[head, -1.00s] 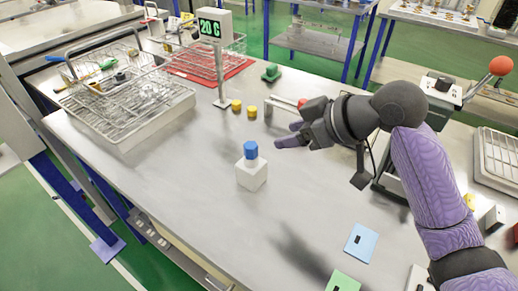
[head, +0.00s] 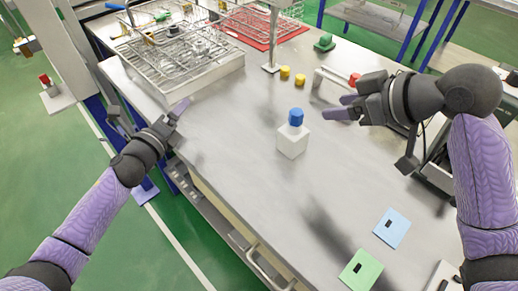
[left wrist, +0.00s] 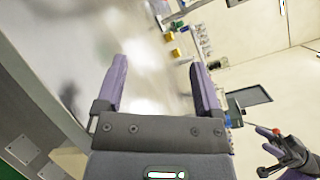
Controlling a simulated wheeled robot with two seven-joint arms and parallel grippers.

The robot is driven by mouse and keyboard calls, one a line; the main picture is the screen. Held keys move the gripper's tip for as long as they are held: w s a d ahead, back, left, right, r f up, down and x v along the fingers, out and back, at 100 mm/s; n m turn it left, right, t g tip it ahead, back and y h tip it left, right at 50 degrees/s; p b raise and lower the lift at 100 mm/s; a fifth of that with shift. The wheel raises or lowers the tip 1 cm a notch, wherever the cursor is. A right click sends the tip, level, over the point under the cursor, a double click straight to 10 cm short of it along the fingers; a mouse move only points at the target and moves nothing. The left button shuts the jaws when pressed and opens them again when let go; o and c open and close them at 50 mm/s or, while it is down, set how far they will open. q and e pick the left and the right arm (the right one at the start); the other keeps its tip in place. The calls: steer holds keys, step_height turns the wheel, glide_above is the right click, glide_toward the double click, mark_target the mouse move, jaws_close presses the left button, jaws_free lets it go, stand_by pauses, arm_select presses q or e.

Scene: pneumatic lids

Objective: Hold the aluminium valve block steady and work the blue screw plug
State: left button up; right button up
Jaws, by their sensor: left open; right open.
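The pale valve block (head: 292,142) stands upright on the steel bench, with the blue screw plug (head: 296,117) on its top. My right gripper (head: 335,106) is open and empty to the right of the plug, its fingers pointing left, apart from it. My left gripper (head: 150,112) is open and empty at the bench's left edge, well left of the block. Its two purple fingers stand wide apart in the left wrist view (left wrist: 157,68). I cannot make out the block in that view.
Two yellow caps (head: 285,72) and a red-ended part (head: 354,79) lie behind the block. A wire basket (head: 180,50) stands at the back left. A blue card (head: 391,228) and a green card (head: 361,270) lie in front. Bench between left gripper and block is clear.

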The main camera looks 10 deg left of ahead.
mark_target(289, 132)
arm_select(q)
steer(key=s+d+m+h, duration=0.1)
steer(key=d+m, duration=0.2)
steer(key=d, duration=0.1)
steer(key=s+d+m+g+h, duration=0.1)
steer(key=d+m+h, duration=0.1)
steer(key=d+m, duration=0.1)
steer(key=s+d+m+h, duration=0.1)
steer(key=d+m+h, duration=0.1)
steer(key=d, duration=0.3)
steer(key=shift+s+d+f+m, duration=0.2)
steer(key=shift+d+f+m, duration=0.15)
steer(key=shift+m, duration=0.55)
steer(key=s+d+m+h, duration=0.1)
steer(key=d+m, duration=0.1)
steer(key=s+d+m+g+h, duration=0.1)
steer(key=d+m, duration=0.1)
steer(key=s+d+m+g+h, duration=0.1)
steer(key=d+m, duration=0.1)
steer(key=d, duration=0.1)
steer(key=shift+s+r, duration=0.3)
steer(key=x, duration=1)
steer(key=shift+s+d+f, duration=0.1)
steer(key=shift+f, duration=0.05)
